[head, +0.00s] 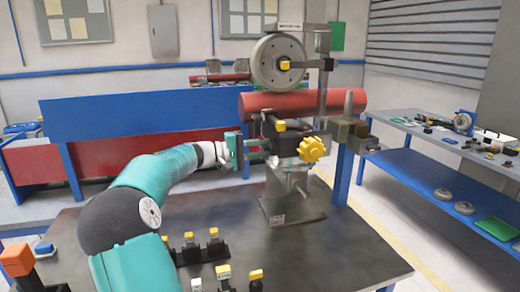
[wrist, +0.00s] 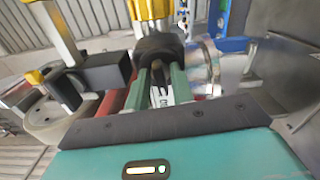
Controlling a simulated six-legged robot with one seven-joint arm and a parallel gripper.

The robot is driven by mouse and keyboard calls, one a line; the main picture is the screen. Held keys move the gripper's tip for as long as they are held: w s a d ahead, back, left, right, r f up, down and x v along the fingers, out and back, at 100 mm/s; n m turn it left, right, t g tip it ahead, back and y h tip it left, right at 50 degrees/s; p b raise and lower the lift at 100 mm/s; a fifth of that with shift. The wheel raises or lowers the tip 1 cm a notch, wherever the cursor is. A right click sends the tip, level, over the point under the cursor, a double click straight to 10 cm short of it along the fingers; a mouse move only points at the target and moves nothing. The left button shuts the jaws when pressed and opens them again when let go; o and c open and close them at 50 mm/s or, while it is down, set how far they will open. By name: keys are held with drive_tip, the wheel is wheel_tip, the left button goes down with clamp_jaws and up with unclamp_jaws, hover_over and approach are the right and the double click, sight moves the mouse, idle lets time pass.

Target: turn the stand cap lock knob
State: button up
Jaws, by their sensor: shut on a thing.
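A yellow star-shaped knob (head: 312,149) is on the near right side of the grey metal stand (head: 290,205). In the wrist view a yellow ribbed knob (wrist: 150,9) shows at the top, beyond a black collar (wrist: 158,44). My gripper (head: 268,148) reaches in from the left of the stand. Its green fingers show in the wrist view (wrist: 162,72) and are shut on the black collar, which hides their tips. A smaller yellow knob (head: 280,125) sits just above. Which knob is the cap lock is not marked.
A red cylinder (head: 335,101) lies behind the stand, below a grey wheel (head: 279,62). A grey block (head: 348,133) juts out on the right. Several small yellow-topped switches (head: 213,235) stand at the table's front. The dark tabletop (head: 345,250) is clear at front right.

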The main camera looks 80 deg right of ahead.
drive_tip(key=shift+w+m, duration=0.1)
drive_tip(key=shift+m, duration=0.5)
drive_tip(key=o, duration=0.7)
drive_tip(key=v, duration=1.3)
drive_tip(key=shift+w+a, duration=0.2)
drive_tip(key=shift+w, duration=0.1)
